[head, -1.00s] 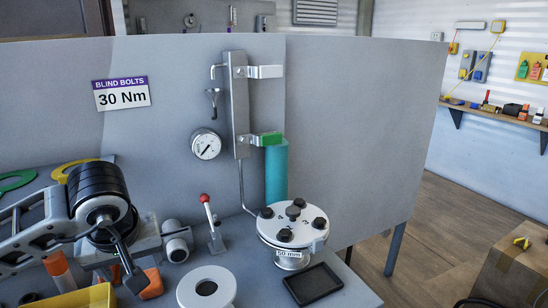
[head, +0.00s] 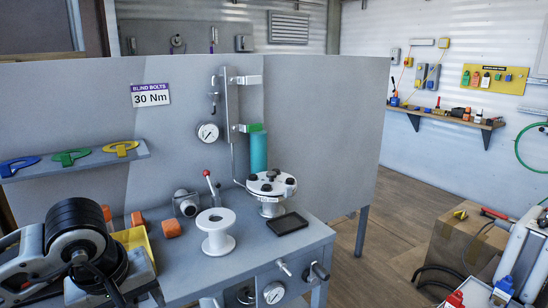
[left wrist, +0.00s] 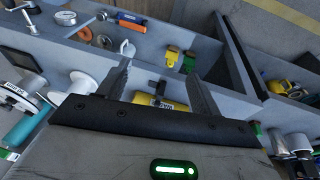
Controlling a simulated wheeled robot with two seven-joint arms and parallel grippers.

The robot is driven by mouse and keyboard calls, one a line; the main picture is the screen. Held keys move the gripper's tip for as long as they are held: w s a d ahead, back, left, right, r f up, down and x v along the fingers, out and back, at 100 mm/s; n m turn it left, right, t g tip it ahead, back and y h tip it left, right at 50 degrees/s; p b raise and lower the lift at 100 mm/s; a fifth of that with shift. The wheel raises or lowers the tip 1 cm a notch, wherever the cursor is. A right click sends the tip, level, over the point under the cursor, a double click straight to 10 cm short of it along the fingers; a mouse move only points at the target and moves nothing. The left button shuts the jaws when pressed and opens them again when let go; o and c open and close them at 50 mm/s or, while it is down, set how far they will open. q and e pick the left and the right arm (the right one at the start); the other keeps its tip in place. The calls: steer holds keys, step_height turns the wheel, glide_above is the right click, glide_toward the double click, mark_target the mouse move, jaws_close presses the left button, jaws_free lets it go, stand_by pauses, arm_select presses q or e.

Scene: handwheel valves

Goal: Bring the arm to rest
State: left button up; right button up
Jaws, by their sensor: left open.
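My left arm (head: 75,235) comes in at the lower left of the head view, over the left end of the grey bench. Its wrist is dark and low in the picture, and its fingertips are not clear there. In the left wrist view my left gripper (left wrist: 158,76) has its two dark fingers spread apart, with nothing held between them. Beyond the fingers lie the bench and grey trays with small coloured parts.
The bench (head: 265,248) bears a white spool (head: 216,240), a bolted white flange (head: 271,187), a black tray (head: 287,223) and a red-knobbed lever (head: 210,185). A grey panel (head: 310,130) stands behind. A cardboard box (head: 450,250) stands on the floor at right.

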arm_select(q)
steer(key=s+d+f+n+g+h, duration=0.2)
steer(key=s+d+h, duration=0.15)
steer(key=d, duration=0.35)
steer(key=s+d+f+n+g+h, duration=0.1)
steer(key=s+d+g+h, duration=0.15)
steer(key=d+h, duration=0.4)
steer(key=s+d+r+n+t+h, duration=0.2)
steer(key=d+r+n+t+h, duration=0.2)
steer(key=d+r+n+h, duration=0.85)
steer(key=w+a+f+n+t+y, duration=0.3)
steer(key=a+f+n+t+y, duration=0.4)
steer(key=n, duration=1)
steer(key=w+a+f+n+t+y, duration=0.4)
steer(key=a+f+n+t+y, duration=0.3)
steer(key=n, duration=0.9)
steer(key=s+a+f+n+g+y, duration=0.2)
steer(key=s+f+n+g, duration=0.1)
steer(key=s+f+n, duration=0.2)
steer(key=s+a+f+n+g+y, duration=0.2)
steer(key=s+f+n, duration=0.3)
steer(key=f+n, duration=0.4)
step_height(320, 180, down, 4)
steer(key=shift+s+a+f+g+y, duration=0.2)
steer(key=shift+s+g+y, duration=0.2)
steer(key=shift+g+y, duration=0.3)
